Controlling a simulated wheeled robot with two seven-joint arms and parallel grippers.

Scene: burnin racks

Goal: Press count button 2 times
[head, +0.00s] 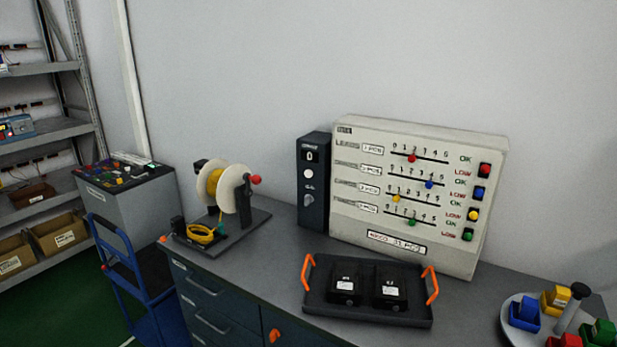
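A tall dark counter box (320,200) stands on the grey workbench (255,245), against the left side of the white panel. Its small display (311,156) appears to read 0. Below the display is a round white button (308,174), which looks like the count button; the small label lettering is too blurred to be sure. A grey knob or switch (308,200) sits lower on the same face. Nothing covers the button. Neither of my grippers is in the head view.
A white panel (415,255) with coloured sliders and buttons stands right of the box. In front is a black tray (365,315) with orange handles and two black boxes. A cable spool (233,188) stands left. A round carousel (515,308) with coloured blocks is at right.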

